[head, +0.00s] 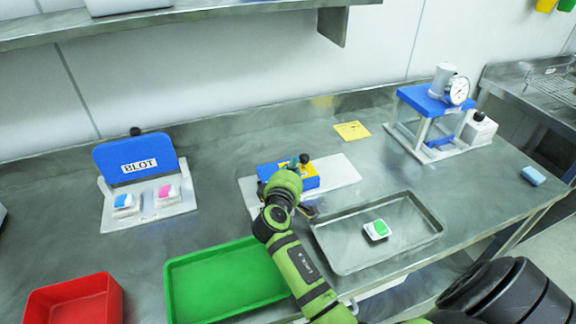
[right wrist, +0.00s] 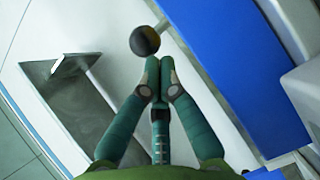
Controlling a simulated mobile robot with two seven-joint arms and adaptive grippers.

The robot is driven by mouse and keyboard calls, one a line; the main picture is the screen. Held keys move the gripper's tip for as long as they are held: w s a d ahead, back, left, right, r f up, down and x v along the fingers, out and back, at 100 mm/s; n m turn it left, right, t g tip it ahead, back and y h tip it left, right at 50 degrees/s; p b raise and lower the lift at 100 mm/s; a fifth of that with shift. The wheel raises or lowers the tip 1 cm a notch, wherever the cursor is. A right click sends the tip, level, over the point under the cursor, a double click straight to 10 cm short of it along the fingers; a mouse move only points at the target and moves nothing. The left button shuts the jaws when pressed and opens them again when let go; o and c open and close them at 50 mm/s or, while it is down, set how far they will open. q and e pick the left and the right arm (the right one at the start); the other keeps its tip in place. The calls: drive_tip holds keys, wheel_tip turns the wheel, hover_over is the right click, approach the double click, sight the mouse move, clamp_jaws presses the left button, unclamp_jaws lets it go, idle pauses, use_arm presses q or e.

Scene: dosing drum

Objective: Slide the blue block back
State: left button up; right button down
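The blue block (head: 274,172) sits on a white base plate (head: 343,172) in the middle of the table. A short stem with a round black knob (head: 305,158) rises at it, and yellow shows on the block near my gripper. In the right wrist view the blue block (right wrist: 235,65) fills the right side and the black knob (right wrist: 145,40) is just beyond my fingertips. My right gripper (right wrist: 158,66) has its fingertips together, with nothing visible between them. It is beside the knob; whether it touches cannot be told. My left gripper is not in view.
A metal tray (head: 335,262) holding a small white-and-green piece (head: 376,229) is at front right. A green tray (head: 190,295) and red bin (head: 70,303) are at front left. The BLOT stand (head: 137,160) is left; a blue-topped gauge press (head: 430,100) is right. A yellow note (head: 352,130) lies behind.

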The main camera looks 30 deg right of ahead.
drive_tip(key=p, duration=0.2)
hover_over(328, 176)
drive_tip(key=shift+s, duration=0.1)
drive_tip(key=shift+s+d, duration=0.1)
drive_tip(key=shift+d, duration=0.2)
drive_tip(key=shift+r, duration=0.1)
